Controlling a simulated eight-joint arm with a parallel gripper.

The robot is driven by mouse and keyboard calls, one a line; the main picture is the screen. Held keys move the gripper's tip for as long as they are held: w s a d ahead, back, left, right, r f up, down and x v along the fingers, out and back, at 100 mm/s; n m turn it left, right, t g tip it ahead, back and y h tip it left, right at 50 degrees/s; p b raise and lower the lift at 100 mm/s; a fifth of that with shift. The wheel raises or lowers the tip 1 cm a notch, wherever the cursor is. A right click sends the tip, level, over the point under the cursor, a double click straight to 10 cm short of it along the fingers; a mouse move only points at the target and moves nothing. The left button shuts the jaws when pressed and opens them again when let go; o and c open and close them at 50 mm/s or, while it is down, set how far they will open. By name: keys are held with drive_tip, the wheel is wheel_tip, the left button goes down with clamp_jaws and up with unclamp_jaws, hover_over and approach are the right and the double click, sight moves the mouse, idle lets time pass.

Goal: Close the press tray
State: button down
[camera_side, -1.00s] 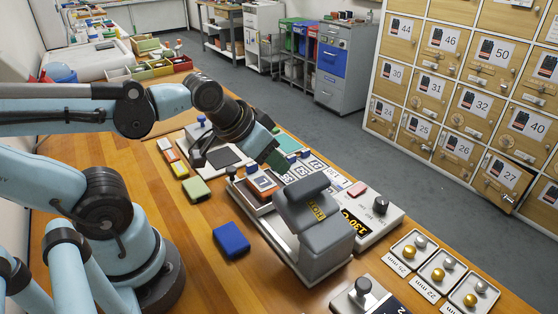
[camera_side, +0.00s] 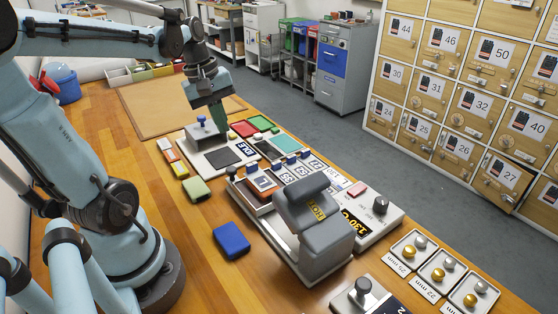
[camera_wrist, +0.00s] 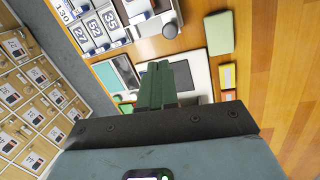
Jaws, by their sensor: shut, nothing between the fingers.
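The press (camera_side: 325,240) is a grey machine with a "HOT" label, standing on the wooden bench. Its brown-red tray (camera_side: 256,196) sticks out from under the press head toward the upper left, with a badge-like piece on top and a dark knob (camera_side: 232,172) at its outer end. The knob also shows in the wrist view (camera_wrist: 170,30). My gripper (camera_side: 218,127) is shut and empty, its green fingers (camera_wrist: 160,85) pointing down. It is beyond the knob, apart from the tray, above the far side of the pad station marked "IDLE".
The "IDLE" station (camera_side: 237,148) has a dark pad and a blue-topped post (camera_side: 201,122) close to my gripper. A blue block (camera_side: 231,240) and green block (camera_side: 196,189) lie left of the press. Number plates (camera_side: 287,174) line its far side. A tan mat (camera_side: 165,105) lies behind.

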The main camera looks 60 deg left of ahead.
drive_tip(key=s+a+n+h, duration=0.2)
drive_tip(key=s+a+n, duration=0.2)
drive_tip(key=a+n, duration=0.3)
drive_tip(key=shift+g, duration=0.3)
drive_tip(key=x, duration=0.9)
drive_tip(key=shift+s, duration=0.1)
drive_tip(key=d, duration=0.1)
drive_tip(key=w+d, duration=0.1)
drive_tip(key=shift+w+d+f, duration=0.2)
drive_tip(key=shift+d+f, duration=0.2)
drive_tip(key=shift+w+d, duration=0.2)
drive_tip(key=shift+d, duration=0.25)
drive_tip(key=shift+d, duration=0.2)
approach(253, 206)
drive_tip(key=x, duration=0.5)
drive_tip(key=shift+w+a+f, duration=0.1)
drive_tip(key=shift+w+a, duration=0.05)
drive_tip(key=shift+a, duration=0.25)
